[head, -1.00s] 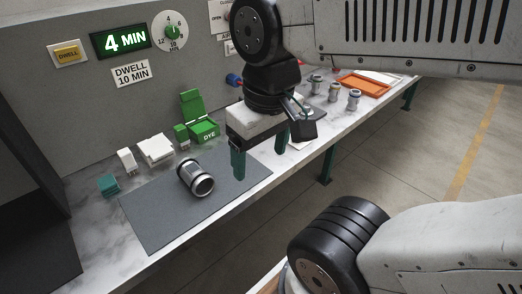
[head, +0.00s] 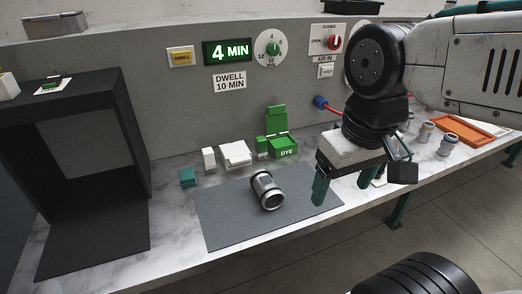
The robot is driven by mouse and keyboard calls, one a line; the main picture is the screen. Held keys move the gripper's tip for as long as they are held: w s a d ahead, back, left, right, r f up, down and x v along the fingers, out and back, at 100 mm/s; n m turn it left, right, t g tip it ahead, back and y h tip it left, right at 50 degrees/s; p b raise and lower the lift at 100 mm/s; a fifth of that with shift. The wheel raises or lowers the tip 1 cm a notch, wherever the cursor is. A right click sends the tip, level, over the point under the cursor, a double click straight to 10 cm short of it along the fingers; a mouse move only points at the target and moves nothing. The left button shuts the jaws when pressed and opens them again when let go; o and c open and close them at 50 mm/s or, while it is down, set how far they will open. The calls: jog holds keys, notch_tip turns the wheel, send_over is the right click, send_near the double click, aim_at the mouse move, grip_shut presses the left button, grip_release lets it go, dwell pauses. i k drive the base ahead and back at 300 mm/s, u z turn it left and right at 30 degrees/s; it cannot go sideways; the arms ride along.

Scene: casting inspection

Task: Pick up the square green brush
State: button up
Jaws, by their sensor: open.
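A small upright green block (head: 261,147), which looks like the square green brush, stands on the bench just left of the open green box marked DYE (head: 285,148). Its details are too small to make out. My gripper (head: 343,184) is open and empty, with its green fingers pointing down over the right end of the grey mat (head: 220,225). It is to the right of the green block and apart from it.
A metal cylinder casting (head: 267,190) lies on the mat. White pieces (head: 236,154) and a teal block (head: 188,177) stand left of the green box. A dark booth (head: 125,115) is at left. Several small metal parts and an orange tray (head: 462,130) are at right.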

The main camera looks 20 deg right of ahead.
aim_at(260, 142)
jog(key=u, duration=0.2)
jog(key=k, duration=0.5)
jog(key=u, duration=0.55)
jog(key=k, duration=0.7)
jog(key=z, duration=0.6)
jog(key=i, duration=1.5)
jog(key=u, duration=0.25)
